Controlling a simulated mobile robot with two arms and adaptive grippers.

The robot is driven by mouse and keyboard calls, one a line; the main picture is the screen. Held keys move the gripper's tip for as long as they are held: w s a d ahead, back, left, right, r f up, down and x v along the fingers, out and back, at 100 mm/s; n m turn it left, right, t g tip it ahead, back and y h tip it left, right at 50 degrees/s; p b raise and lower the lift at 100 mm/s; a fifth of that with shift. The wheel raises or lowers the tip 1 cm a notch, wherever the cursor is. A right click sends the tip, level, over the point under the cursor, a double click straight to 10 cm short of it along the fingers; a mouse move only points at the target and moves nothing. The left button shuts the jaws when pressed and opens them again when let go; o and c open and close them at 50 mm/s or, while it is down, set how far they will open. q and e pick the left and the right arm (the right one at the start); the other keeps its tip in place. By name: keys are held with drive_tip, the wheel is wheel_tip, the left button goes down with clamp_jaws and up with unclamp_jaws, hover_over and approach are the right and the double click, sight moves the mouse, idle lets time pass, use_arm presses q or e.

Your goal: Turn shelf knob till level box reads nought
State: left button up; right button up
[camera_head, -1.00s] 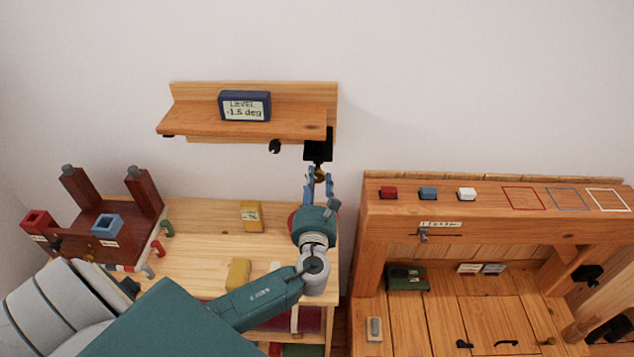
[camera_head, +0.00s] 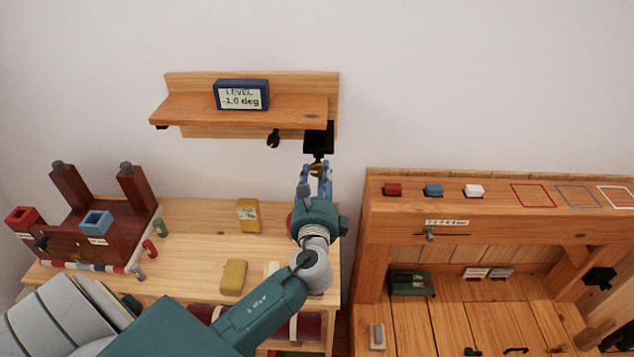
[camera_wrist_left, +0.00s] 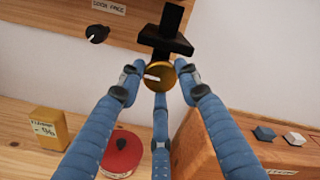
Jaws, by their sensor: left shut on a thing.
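The level box (camera_head: 241,95) is dark blue and stands on the wall shelf (camera_head: 190,110); its screen reads -1.0 deg. A brass knob (camera_wrist_left: 159,76) with a white mark hangs under a black bracket (camera_head: 318,138) at the shelf's right end. My left gripper (camera_head: 317,172) reaches up from below. In the left wrist view its blue fingers (camera_wrist_left: 160,92) close around the brass knob and are shut on it. The knob is mostly hidden by the fingers in the head view. My right gripper is not in view.
A small black knob (camera_head: 273,139) hangs under the shelf, left of the bracket. Below is a wooden table with a yellow box (camera_head: 249,215) and a dark red rack (camera_head: 110,230). A wooden bench (camera_head: 500,225) stands at right. The wall above is clear.

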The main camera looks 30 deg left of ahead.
use_arm(q)
drive_tip(key=n+b, duration=0.1)
drive_tip(key=n, duration=0.1)
drive_tip(key=f+n+b, duration=0.1)
drive_tip(key=n+b, duration=0.1)
drive_tip(key=shift+d+f+n, duration=0.1)
drive_tip(key=shift+d+n, duration=0.1)
drive_tip(key=shift+n, duration=0.1)
drive_tip(key=n+b, duration=0.2)
drive_tip(key=n, duration=0.1)
drive_tip(key=shift+n, duration=0.4)
drive_tip(key=n+b, duration=0.2)
drive_tip(key=n, duration=0.2)
drive_tip(key=shift+r, duration=0.2)
drive_tip(key=shift+r+n+b, duration=0.25)
drive_tip(key=shift+n+b, duration=0.5)
drive_tip(key=shift+n, duration=0.95)
drive_tip(key=shift+r, duration=0.1)
